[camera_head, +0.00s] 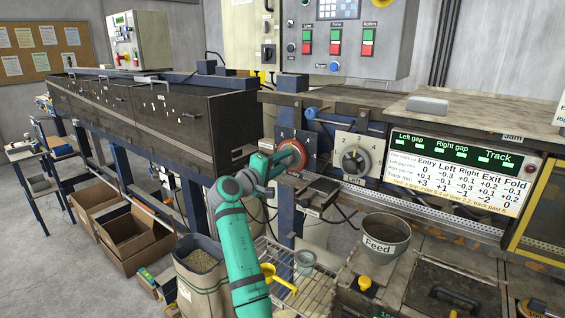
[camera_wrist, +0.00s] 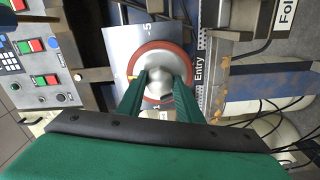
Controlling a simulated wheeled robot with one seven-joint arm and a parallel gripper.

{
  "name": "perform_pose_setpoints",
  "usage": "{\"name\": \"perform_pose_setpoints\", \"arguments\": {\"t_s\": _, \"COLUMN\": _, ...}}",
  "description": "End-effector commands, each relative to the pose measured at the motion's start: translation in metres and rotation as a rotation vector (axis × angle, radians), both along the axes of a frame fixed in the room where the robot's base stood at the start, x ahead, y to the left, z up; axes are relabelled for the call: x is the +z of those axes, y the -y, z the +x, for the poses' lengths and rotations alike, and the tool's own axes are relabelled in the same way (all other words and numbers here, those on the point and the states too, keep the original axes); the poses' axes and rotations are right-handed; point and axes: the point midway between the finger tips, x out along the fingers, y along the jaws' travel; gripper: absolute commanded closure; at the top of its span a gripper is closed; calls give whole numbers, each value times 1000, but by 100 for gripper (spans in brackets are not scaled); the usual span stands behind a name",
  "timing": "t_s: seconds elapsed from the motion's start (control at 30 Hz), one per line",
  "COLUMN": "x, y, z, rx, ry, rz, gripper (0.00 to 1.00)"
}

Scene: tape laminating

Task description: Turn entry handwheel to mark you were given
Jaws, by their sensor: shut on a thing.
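The fingers hide part of the wheel's lower face. In the head view my gripper (camera_head: 270,166) reaches the wheel from the left front.
A grey dial (camera_head: 355,160) on a white plate is to the right. A panel (camera_head: 459,173) lists Entry, Left, Right, Exit and Fold values. A Feed pot (camera_head: 386,238) stands at the lower right.

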Motion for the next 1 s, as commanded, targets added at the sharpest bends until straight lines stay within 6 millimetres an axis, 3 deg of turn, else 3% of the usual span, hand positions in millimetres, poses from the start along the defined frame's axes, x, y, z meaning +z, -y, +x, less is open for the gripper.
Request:
{"name": "perform_pose_setpoints", "arguments": {"t_s": 0.7, "x": 0, "y": -2, "z": 0, "rx": 3, "ry": -43, "rz": -59, "gripper": 90}}
{"name": "perform_pose_setpoints", "arguments": {"t_s": 0.73, "x": 0, "y": -2, "z": 0, "rx": 3, "ry": -43, "rz": -59, "gripper": 63}}
{"name": "perform_pose_setpoints", "arguments": {"t_s": 0.8, "x": 0, "y": -2, "z": 0, "rx": 3, "ry": -43, "rz": -58, "gripper": 49}}
{"name": "perform_pose_setpoints", "arguments": {"t_s": 1.0, "x": 0, "y": -1, "z": 0, "rx": 2, "ry": -42, "rz": -58, "gripper": 49}}
